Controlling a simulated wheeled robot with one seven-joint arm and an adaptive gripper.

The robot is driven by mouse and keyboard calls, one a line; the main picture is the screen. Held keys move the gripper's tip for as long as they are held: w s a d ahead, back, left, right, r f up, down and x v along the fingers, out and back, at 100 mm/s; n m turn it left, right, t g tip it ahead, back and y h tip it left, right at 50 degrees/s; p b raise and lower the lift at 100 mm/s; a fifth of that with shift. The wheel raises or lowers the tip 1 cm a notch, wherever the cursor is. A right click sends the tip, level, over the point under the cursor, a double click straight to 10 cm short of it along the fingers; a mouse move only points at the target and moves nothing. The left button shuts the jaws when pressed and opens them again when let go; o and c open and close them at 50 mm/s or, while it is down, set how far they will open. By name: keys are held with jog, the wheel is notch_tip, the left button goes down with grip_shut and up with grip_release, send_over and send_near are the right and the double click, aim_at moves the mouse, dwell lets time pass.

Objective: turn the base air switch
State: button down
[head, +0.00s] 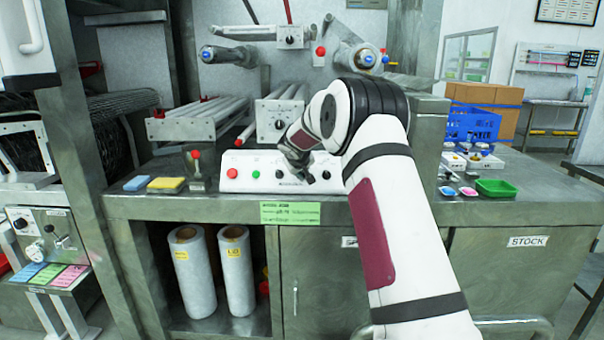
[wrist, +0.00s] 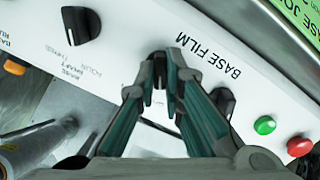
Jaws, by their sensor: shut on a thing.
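The white control panel (head: 240,187) lies on the steel bench in the head view, with a row of buttons and black switches. My gripper (head: 300,163) reaches down to the middle of this row. In the wrist view my gripper (wrist: 163,72) is shut on a black switch knob (wrist: 160,57), mostly hidden between the fingertips, near the words BASE FILM. The print by this knob is covered, so its name cannot be read. Another black switch (wrist: 80,25) stands apart at upper left, and one more (wrist: 222,102) is beside the right finger.
A green button (wrist: 264,125) and a red button (wrist: 299,147) lie further along the panel. A small red-topped stand (head: 196,172) and a yellow sponge (head: 166,184) are left of the panel. White rollers (head: 200,118) stand behind it. A blue crate (head: 472,124) is at right.

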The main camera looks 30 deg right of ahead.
jog(key=shift+f+b, duration=0.1)
jog(key=shift+b, duration=0.2)
jog(key=shift+f+m+b, duration=0.1)
jog(key=shift+m+b, duration=0.85)
jog(key=shift+m, duration=0.15)
jog(key=m+b, duration=0.3)
jog(key=shift+d+y, duration=0.1)
jog(key=shift+y, duration=0.3)
jog(key=m+b, duration=0.3)
jog(key=m, duration=0.2)
jog(key=shift+s+m+t, duration=0.1)
jog(key=shift+m+t, duration=0.3)
jog(key=shift+m, duration=0.3)
jog(key=c, duration=1.7)
grip_release()
